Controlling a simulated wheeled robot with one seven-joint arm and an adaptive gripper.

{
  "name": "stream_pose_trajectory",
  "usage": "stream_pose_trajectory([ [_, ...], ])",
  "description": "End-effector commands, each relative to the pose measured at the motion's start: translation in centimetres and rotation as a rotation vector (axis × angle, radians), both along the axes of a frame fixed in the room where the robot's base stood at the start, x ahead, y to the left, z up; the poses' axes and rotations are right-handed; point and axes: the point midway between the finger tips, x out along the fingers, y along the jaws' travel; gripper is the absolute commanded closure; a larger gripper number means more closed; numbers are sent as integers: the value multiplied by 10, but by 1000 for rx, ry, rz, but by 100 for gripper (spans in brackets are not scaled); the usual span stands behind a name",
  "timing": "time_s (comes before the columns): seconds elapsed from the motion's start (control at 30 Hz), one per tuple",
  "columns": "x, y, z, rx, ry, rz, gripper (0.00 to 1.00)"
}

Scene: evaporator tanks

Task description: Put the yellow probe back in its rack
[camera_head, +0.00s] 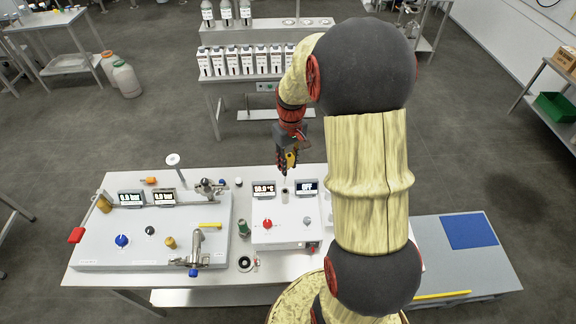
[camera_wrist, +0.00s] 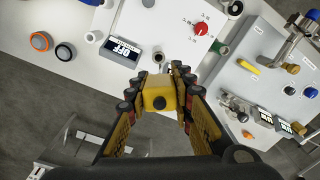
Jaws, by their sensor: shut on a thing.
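My gripper (camera_head: 287,164) is above the far edge of the white control box (camera_head: 285,232), between its two displays. It is shut on the yellow probe (camera_head: 291,158). In the wrist view the probe (camera_wrist: 158,97) shows as a yellow block with a dark round end between the fingers. Its lower part is mostly hidden there; in the head view a thin tip seems to point down. Just below the tip is a small grey cylinder with a dark opening (camera_head: 285,191), also in the wrist view (camera_wrist: 160,57). I cannot tell for sure that this is the rack.
A larger panel (camera_head: 150,235) with gauges, knobs and metal valves stands left. A green-topped cylinder (camera_head: 243,228) is between them. A shelf of white bottles (camera_head: 240,62) is behind.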

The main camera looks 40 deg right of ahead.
Motion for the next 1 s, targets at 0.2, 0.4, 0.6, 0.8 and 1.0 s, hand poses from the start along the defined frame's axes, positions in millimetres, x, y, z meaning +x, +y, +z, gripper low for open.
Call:
stream_pose_trajectory([
  [0.2,0,0,14,0,0,0,100],
  [0.4,0,0,24,0,0,0,100],
  [0.6,0,0,35,0,-1,0,100],
  [0.8,0,0,46,0,0,0,100],
  [1.0,0,0,52,0,0,0,100],
])
